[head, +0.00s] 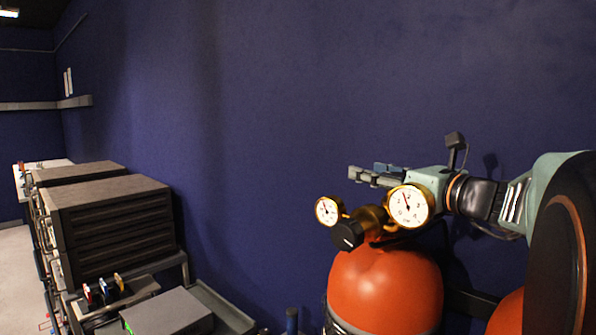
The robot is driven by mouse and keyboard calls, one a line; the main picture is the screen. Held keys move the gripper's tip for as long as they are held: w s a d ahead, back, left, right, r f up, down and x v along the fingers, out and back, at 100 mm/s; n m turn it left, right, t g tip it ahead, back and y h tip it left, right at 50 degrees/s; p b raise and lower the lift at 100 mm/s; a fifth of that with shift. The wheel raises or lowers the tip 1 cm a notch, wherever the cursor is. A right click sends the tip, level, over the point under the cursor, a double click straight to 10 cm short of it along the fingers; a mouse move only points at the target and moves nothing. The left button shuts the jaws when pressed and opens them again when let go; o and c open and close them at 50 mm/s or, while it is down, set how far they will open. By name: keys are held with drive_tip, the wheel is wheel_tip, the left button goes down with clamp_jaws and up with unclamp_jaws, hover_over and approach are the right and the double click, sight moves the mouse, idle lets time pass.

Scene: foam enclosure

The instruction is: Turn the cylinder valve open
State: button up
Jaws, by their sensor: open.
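An orange gas cylinder (385,290) stands upright at the lower right. A brass regulator (371,219) sits at its top, with a small dial gauge (327,211) on the left and a larger one (408,206) on the right. A black knob (347,235) faces the camera at the regulator's front. I cannot make out a separate cylinder valve handle; it may be hidden behind the regulator. My gripper (364,176) is open, reaching in from the right, just above and behind the gauges and pointing left. I see nothing between its fingers; contact with the regulator cannot be told.
A blue wall (270,120) runs behind the cylinder. A second orange cylinder (507,315) shows partly at lower right behind my arm. Dark rack equipment (110,225) and a grey box (168,312) stand at the left. The air left of the gauges is clear.

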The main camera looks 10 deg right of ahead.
drive_tip(key=c, duration=1.2)
drive_tip(key=shift+o, duration=0.2)
drive_tip(key=shift+f, duration=0.1)
clamp_jaws()
drive_tip(key=shift+s+a+n+g+y+p, duration=0.15)
drive_tip(key=shift+n+g+y+p, duration=0.3)
drive_tip(key=shift+y+p, duration=0.3)
drive_tip(key=shift+s+a+n+g+y+p, duration=0.4)
drive_tip(key=shift+n+g+y+p, duration=0.65)
drive_tip(key=shift+n+g+y, duration=0.3)
drive_tip(key=shift+s+a+n+g+y+p, duration=0.45)
drive_tip(key=shift+n+g+y+p, duration=0.6)
drive_tip(key=shift+n+g+y, duration=0.3)
drive_tip(key=shift+s+a+n+g+y+p, duration=0.4)
drive_tip(key=shift+n+g+y+p, duration=0.65)
drive_tip(key=shift+n+g+y, duration=0.3)
drive_tip(key=shift+g, duration=0.3)
